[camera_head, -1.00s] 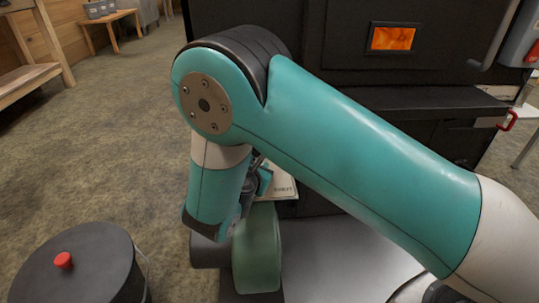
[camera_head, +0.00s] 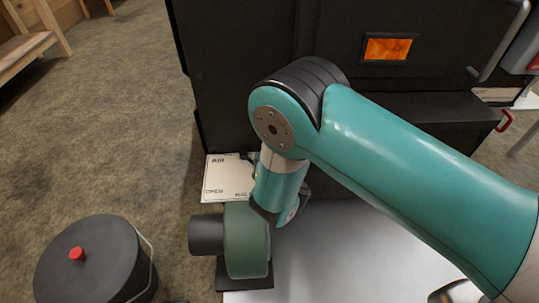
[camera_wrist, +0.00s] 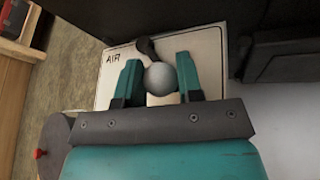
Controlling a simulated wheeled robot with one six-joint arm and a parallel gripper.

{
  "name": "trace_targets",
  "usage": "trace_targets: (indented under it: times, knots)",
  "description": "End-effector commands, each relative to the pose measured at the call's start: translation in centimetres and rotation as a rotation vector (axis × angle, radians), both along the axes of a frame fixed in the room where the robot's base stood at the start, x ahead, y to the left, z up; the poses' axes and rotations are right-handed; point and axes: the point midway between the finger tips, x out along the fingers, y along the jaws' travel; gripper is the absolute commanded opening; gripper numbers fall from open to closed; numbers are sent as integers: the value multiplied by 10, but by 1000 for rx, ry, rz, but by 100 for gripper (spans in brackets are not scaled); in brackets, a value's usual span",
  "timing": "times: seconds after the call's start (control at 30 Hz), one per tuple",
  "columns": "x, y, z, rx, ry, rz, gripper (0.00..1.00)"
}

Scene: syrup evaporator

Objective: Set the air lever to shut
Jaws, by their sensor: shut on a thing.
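The air lever's round grey knob (camera_wrist: 160,78) sits between the two teal fingers of my gripper (camera_wrist: 159,80) in the wrist view. My gripper is shut on this lever. The lever's dark pivot end (camera_wrist: 146,46) shows just beyond the knob, over a pale plate (camera_wrist: 112,75) marked AIR. In the head view the plate (camera_head: 222,185) lies beside the black evaporator body, left of my wrist. Its smaller lettering is too unclear to read for certain. My arm hides the lever and fingertips in the head view.
A green blower housing (camera_head: 247,240) with a dark motor stands just in front of the plate. A black lidded pot (camera_head: 95,262) with a red knob is on the floor at lower left. The black evaporator (camera_head: 240,80) fills the back. Open floor lies to the left.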

Motion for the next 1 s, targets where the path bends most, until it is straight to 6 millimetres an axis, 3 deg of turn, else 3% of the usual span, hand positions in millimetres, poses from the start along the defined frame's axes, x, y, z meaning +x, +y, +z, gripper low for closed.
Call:
trace_targets:
  times: [0.4, 0.43, 0.53, 1.0]
  knots:
    - [0, -1, -1, -1, 2, 7, 0]
    - [0, -1, -1, -1, 2, 7, 38]
    - [1, 0, -1, -1, 2, 7, 59]
    - [-9, 1, 10, -3, 1, 20, 59]
